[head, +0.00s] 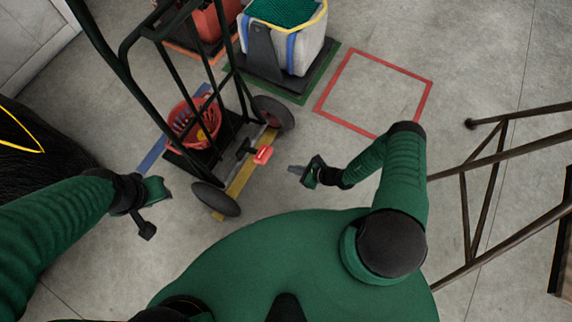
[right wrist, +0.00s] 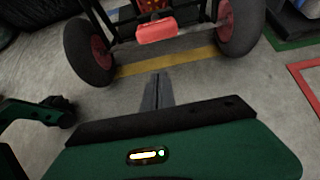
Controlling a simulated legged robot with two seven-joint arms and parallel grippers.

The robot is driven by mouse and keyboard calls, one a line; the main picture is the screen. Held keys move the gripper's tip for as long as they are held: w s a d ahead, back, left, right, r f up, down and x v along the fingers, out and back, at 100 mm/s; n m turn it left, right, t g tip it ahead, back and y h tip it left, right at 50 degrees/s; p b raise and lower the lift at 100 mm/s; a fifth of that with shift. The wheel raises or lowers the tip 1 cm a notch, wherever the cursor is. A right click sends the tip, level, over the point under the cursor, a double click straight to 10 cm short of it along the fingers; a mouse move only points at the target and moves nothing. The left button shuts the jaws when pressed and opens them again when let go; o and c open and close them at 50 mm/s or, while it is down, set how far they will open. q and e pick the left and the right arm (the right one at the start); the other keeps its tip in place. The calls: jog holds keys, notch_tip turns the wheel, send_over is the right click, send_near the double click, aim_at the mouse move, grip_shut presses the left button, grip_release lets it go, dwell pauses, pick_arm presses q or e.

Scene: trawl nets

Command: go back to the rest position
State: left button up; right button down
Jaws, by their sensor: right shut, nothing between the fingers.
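My right gripper (head: 296,171) is shut and empty, held over the bare floor right of the hand cart. In the right wrist view its closed fingers (right wrist: 157,92) point toward the cart and touch nothing. My left gripper (head: 151,208) hangs over the floor at the left, apart from the cart. Its fingertips are too unclear to tell whether they are open. The dark green hand cart (head: 125,47) stands upright ahead, with a red pedal (head: 263,155) low between its wheels. The pedal also shows in the right wrist view (right wrist: 156,31).
A red basket (head: 181,124) sits on the cart. A white bag with green netting (head: 309,50) stands behind it. An empty red square (head: 427,98) is marked on the floor. A metal railing (head: 500,151) stands at right. A black heap (head: 38,172) lies at left.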

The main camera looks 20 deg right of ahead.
jog(key=shift+s+r, duration=0.2)
dwell(0.3)
